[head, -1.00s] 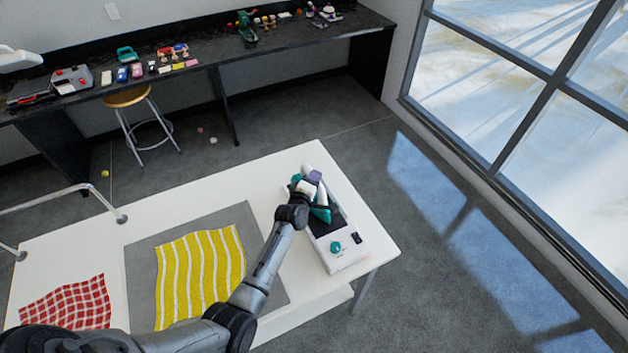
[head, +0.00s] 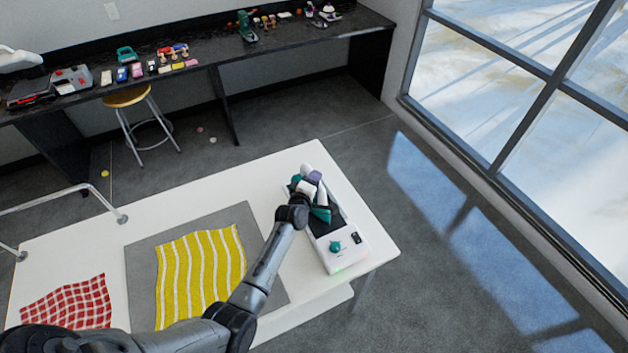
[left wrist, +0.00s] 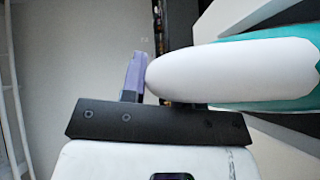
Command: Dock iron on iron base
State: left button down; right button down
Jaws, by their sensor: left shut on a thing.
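The iron (head: 321,214), white and teal, sits over the dark plate of the iron base (head: 348,259), near the table's right end. The base is white with a teal knob and a small dark panel at its front, and its front lower edge glows faintly green. My left gripper (head: 308,182) is shut on the iron from the left side. In the left wrist view the iron's rounded white part (left wrist: 230,72) lies beside a purple finger (left wrist: 133,76). The iron's underside and its exact contact with the base are hidden. My right gripper is not in view.
The white table (head: 270,180) carries a grey mat (head: 140,268) with a yellow striped cloth (head: 200,272) and a red checked cloth (head: 75,303). A black counter (head: 225,55) with small items and a stool (head: 127,97) stand behind. Floor is clear to the right.

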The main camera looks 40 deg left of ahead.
pick_arm(q)
jog(key=shift+w+f+b, duration=0.1)
jog(key=shift+f+b, duration=0.35)
jog(key=shift+b, duration=0.05)
dwell(0.7)
jog(key=c, duration=1.1)
grip_release()
jog(key=shift+a, duration=0.1)
jog(key=shift+c, duration=0.2)
jog(key=shift+f, duration=0.15)
jog(key=shift+p+v, duration=1.2)
jog(key=shift+v, duration=0.2)
jog(key=p+v, duration=0.5)
jog(key=v, duration=0.3)
